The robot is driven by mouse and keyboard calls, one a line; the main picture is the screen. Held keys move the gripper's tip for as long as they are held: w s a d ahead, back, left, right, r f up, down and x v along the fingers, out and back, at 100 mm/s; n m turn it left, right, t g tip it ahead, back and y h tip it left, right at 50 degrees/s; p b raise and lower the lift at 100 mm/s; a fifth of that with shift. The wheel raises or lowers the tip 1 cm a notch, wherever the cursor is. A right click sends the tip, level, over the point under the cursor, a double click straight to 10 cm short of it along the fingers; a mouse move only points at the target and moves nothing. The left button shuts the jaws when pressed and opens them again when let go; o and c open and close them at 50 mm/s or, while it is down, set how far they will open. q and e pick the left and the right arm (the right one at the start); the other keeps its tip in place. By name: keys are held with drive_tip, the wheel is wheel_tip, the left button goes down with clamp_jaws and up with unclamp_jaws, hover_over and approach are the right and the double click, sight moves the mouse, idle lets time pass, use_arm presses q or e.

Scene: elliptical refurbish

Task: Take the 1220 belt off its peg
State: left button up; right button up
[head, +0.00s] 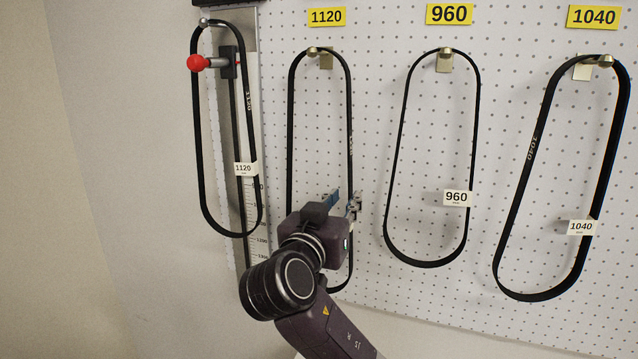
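My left gripper is not in view.
A belt tagged 1120 (197,130) hangs at left on a measuring gauge (251,90) with a red-knobbed lever (197,63). To the right, the 960 belt (398,140) and 1040 belt (530,150) hang on their pegs. The white pegboard (380,100) is bare between the belts.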

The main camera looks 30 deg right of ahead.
sight(350, 191)
drive_tip(key=p+x, duration=0.3)
drive_tip(key=x, duration=0.1)
drive_tip(key=shift+w+d+r, duration=0.2)
drive_tip(key=shift+d, duration=0.15)
drive_tip(key=shift+w+d, duration=0.15)
drive_tip(key=shift+d, duration=0.05)
drive_tip(key=shift+f, duration=0.15)
drive_tip(key=shift+w, duration=0.1)
clamp_jaws()
